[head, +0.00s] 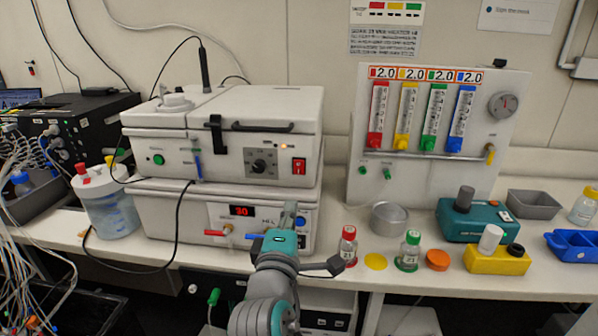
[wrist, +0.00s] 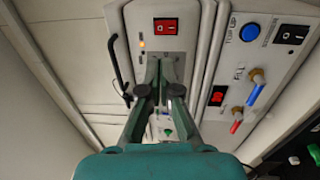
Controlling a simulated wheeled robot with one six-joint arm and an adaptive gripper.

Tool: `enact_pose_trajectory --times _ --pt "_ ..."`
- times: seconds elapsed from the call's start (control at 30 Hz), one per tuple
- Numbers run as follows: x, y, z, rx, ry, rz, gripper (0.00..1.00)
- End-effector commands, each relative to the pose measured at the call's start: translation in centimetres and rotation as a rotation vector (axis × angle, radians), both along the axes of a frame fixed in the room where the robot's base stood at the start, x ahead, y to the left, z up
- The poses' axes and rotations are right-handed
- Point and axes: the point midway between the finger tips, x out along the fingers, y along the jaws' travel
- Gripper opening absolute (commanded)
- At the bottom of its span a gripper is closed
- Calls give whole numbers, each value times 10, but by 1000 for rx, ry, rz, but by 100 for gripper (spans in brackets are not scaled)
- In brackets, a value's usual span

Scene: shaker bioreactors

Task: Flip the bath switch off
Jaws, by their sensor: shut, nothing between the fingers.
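A red rocker switch (head: 299,166) sits at the right end of the upper white box's front panel, near a small lit orange lamp (head: 283,146). The switch also shows at the top of the wrist view (wrist: 165,26). A second, black rocker switch (wrist: 292,33) sits on the lower box in the wrist view. I cannot read which one is labelled bath. My gripper (head: 289,213) is shut and empty, in front of the boxes in the head view. In the wrist view its fingertips (wrist: 166,65) appear below the red switch, apart from it, and hide part of the panel.
A dial knob (head: 262,168) is left of the red switch. The lower box has a red display (head: 242,211) and a blue button (wrist: 249,32). A black latch handle (head: 262,127) juts out above. A red-capped bottle (head: 347,248) stands right of my gripper.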

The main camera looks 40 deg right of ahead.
Motion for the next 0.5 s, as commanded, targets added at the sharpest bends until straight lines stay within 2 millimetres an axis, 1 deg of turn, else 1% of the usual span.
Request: enact_pose_trajectory --times 0.27,0.37,0.5 --pt "2 -3 0 1 -1 0 0" --pt "8 -11 1 0 0 -3 0" --pt "22 -29 4 1 -1 -2 0"
